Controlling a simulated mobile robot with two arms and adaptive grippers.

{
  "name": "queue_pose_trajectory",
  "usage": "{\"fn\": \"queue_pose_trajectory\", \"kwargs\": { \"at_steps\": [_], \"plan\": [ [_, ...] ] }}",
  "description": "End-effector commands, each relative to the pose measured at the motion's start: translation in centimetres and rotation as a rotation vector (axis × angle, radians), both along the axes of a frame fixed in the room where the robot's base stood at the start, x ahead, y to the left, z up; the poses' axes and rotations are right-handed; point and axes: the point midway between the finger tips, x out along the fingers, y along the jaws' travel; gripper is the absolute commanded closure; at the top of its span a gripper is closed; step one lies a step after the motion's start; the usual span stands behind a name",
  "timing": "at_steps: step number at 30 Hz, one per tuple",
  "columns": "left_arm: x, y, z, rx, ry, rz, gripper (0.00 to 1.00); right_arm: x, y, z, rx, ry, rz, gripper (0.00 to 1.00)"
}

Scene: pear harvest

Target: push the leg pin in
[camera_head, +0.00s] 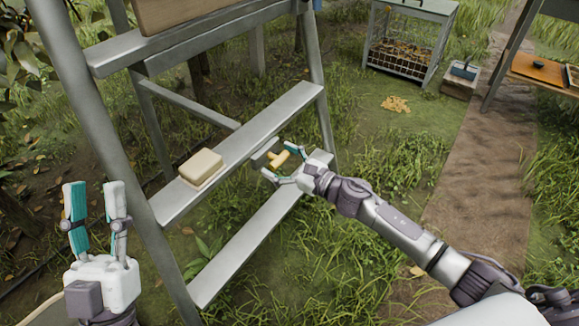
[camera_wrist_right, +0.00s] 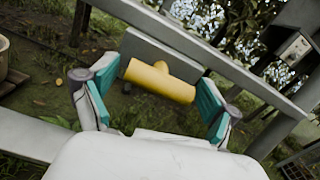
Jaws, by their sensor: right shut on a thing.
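The leg pin (camera_head: 279,158) is a yellow T-shaped handle at a grey block (camera_head: 262,155) beside the ladder's middle step. My right gripper (camera_head: 279,161) is around it. In the right wrist view the pin (camera_wrist_right: 160,82) shows its crossbar between the teal finger pads of the gripper (camera_wrist_right: 157,95), its stem running to the grey block (camera_wrist_right: 150,45). How deep the stem sits in is hidden. My left gripper (camera_head: 92,190) is open and empty, upright at the lower left, apart from the ladder.
The grey metal ladder (camera_head: 240,138) stands on grass. A beige block (camera_head: 201,166) lies on its middle step. A wire-sided bin (camera_head: 402,55) stands at the back right, with a crate (camera_head: 460,84) beside it. A dirt path (camera_head: 478,160) on the right is clear.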

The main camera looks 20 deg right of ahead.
Motion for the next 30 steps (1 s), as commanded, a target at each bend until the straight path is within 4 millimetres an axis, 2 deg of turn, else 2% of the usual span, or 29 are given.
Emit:
{"fn": "queue_pose_trajectory", "kwargs": {
  "at_steps": [9, 10, 12, 23, 26, 30],
  "plan": [
    [-0.2, 0.0, 0.2, -0.004, -0.014, 0.0, 0.6, 0.3, 0.3, 0.0, 0.002, 0.002, -0.001, 0.76],
    [-0.2, 0.0, 0.2, -0.004, -0.014, 0.0, 0.6, 0.3, 0.3, 0.0, 0.002, 0.002, -0.001, 0.08],
    [-0.2, 0.0, 0.2, -0.004, -0.014, 0.0, 0.6, 0.3, 0.3, 0.0, 0.002, 0.002, -0.001, 0.0],
    [-0.2, 0.1, 0.1, -0.003, -0.012, 0.0, 0.6, 0.1, 0.1, -0.1, 0.0, 0.002, -0.001, 0.0],
    [-0.2, 0.1, 0.1, -0.003, -0.012, 0.0, 0.6, -0.7, -0.6, -0.1, 0.0, 0.003, -0.002, 0.0],
    [-0.2, 0.1, 0.1, -0.003, -0.012, 0.0, 0.6, -2.8, -2.1, -0.2, -0.001, 0.004, 0.0, 0.0]
  ]
}}
